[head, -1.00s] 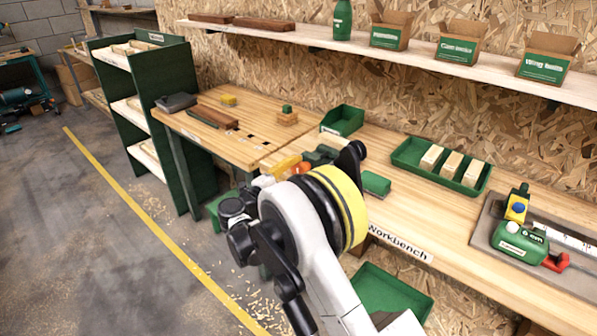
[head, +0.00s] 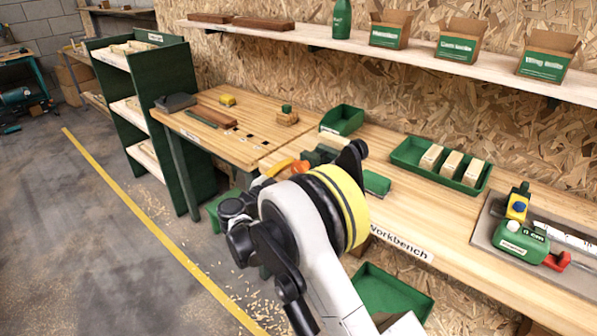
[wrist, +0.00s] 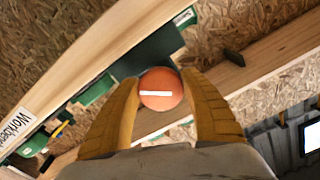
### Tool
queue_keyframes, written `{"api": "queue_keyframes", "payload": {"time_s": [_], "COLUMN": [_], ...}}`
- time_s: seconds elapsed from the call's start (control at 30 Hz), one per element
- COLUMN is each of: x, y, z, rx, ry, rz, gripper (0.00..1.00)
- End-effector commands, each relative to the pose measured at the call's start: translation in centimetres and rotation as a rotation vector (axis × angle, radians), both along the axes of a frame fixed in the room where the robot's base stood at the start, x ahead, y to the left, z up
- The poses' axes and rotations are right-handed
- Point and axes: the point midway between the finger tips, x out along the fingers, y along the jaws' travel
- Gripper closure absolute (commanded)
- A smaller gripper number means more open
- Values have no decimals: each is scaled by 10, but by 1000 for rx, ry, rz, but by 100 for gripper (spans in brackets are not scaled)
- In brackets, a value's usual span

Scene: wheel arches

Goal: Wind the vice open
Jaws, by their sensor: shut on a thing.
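In the wrist view an orange round knob (wrist: 161,89) with a white stripe across its face sits between the two yellow fingers of my gripper (wrist: 160,80). The fingers are shut on its sides. The dark green vice body (wrist: 148,58) shows behind the knob, at the edge of the workbench. In the head view the green vice (head: 320,155) is partly hidden behind my arm, and only a little orange shows beside it. The vice jaws and the gap between them cannot be made out.
The workbench (head: 405,215) holds a green tray (head: 408,156) with several wooden blocks, an open green bin (head: 342,119), and a green device (head: 520,243) at the right. A shelf (head: 400,58) with boxes runs above.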

Motion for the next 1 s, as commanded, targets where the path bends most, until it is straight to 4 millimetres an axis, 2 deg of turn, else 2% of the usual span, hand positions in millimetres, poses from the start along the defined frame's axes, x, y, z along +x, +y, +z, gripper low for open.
{"api": "queue_keyframes", "payload": {"time_s": [0.3, 0.77, 0.8, 0.87, 1.0], "x": [0, 0, 0, 0, 0], "y": [0, 0, 0, 0, 0], "z": [0, 0, 0, 0, 0], "rx": [-77, -87, -87, -86, -86], "ry": [58, 66, 66, 67, 67], "rz": [1, 1, 1, 1, 0], "gripper": [79, 79, 46, 28, 26]}}
